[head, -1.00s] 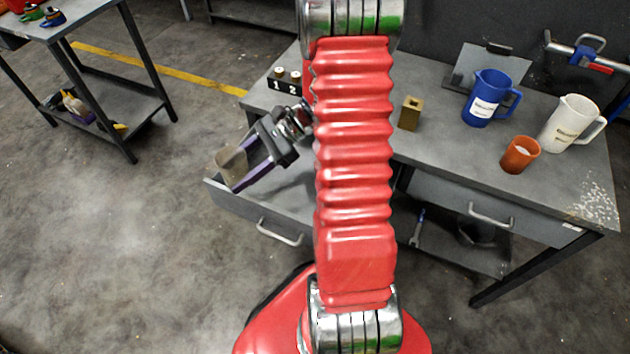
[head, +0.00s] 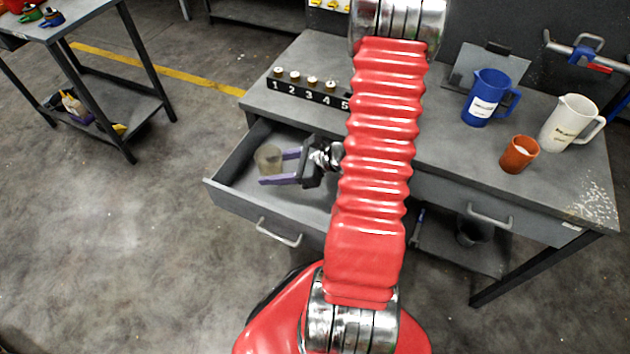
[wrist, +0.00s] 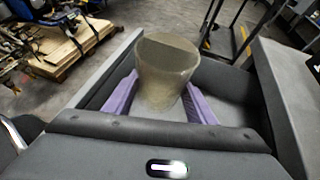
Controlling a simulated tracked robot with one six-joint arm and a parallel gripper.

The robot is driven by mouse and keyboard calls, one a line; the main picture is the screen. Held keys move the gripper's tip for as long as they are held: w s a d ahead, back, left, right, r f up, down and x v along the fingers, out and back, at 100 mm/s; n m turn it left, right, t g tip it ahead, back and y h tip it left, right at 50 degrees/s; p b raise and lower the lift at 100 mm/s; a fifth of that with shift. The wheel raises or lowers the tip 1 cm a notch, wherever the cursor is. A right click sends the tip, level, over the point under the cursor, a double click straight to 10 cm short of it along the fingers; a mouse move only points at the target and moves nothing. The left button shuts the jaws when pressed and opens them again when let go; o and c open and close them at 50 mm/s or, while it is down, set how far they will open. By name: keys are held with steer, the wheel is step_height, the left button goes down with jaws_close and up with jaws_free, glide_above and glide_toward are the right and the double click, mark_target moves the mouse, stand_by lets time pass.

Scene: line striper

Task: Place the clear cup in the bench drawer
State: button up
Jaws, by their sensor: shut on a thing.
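The clear cup (head: 268,159) is a see-through, slightly smoky cup, upright between the purple fingers of my gripper (head: 279,168). In the wrist view the cup (wrist: 164,75) stands between the two fingers (wrist: 158,100), which close on its sides. The bench drawer (head: 228,198) is pulled out on the left side of the bench. My gripper and the cup are over the open drawer, inside its outline; whether the cup touches the drawer floor I cannot tell. The drawer looks empty otherwise, and my arm hides its right part.
A numbered rack with small capped bottles (head: 310,90) stands on the bench top (head: 320,60) above the drawer. A blue jug (head: 487,98), an orange cup (head: 519,154) and a white jug (head: 570,124) stand at the right. The floor left of the drawer is clear.

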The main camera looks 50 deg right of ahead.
glide_above(278, 196)
steer(key=shift+f, duration=2.9)
steer(key=shift+s+f, duration=0.1)
steer(key=shift+f, duration=2)
steer(key=o, duration=1.2)
steer(key=v, duration=1.2)
